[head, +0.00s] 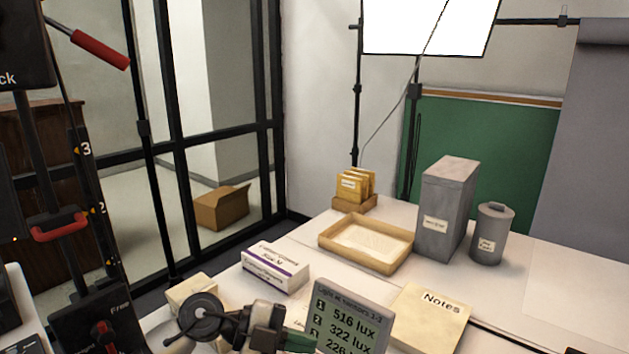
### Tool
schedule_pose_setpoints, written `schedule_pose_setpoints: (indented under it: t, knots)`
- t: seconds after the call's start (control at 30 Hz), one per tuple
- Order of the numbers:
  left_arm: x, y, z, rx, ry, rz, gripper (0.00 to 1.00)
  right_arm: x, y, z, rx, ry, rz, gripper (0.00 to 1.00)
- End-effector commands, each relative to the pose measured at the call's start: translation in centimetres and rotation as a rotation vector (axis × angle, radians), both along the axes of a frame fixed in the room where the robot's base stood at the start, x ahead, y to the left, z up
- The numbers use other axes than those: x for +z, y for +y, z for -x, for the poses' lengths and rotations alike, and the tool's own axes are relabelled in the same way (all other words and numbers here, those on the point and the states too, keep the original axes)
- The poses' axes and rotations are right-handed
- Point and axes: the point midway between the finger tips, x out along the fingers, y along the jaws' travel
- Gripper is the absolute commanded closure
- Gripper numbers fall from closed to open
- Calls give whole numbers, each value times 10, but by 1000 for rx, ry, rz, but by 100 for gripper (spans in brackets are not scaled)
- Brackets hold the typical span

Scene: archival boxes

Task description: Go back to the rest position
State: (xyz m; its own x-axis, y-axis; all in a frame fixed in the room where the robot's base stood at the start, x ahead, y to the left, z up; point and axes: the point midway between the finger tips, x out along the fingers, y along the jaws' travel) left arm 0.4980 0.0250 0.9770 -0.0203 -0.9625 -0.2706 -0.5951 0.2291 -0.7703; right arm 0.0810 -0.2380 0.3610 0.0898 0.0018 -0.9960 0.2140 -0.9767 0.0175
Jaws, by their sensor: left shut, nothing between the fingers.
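My left gripper (298,342) is low in the head view, at the front edge of the white table (560,290). It is shut and empty, with dark green at its tip. It is in front of the light meter display (347,322), which reads "516 lux" and "322 lux"; I cannot tell if they touch. A white box with a purple stripe (275,268) stands behind the gripper. A cream box (193,290) is partly hidden behind my left arm. My right gripper is not in view.
A Notes pad (430,318) lies right of the display. Farther back are a shallow tan tray (367,243), a holder with yellow envelopes (355,187), a tall grey box (446,210) and a grey canister (491,235). Black-framed glass panels stand at left.

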Motion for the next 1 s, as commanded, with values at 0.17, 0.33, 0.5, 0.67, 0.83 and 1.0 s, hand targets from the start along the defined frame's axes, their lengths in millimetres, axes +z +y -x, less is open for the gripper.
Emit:
schedule_pose_setpoints:
  t: [0.17, 0.33, 0.5, 0.67, 0.83, 1.0]
  knots:
    - [42, -15, 9, 293, 5, 525, 100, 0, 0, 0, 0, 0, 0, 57]
    - [44, 31, -4, 762, 114, 808, 100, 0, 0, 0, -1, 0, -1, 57]
    - [-13, 99, 3, 1295, 339, 811, 100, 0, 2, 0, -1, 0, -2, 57]
    - [-93, 149, 52, 1703, 633, 565, 100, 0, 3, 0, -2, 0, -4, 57]
    - [-148, 171, 117, 1894, 886, 253, 100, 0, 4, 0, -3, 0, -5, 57]
    - [-176, 179, 172, 1949, 1067, 2, 100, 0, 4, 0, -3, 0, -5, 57]
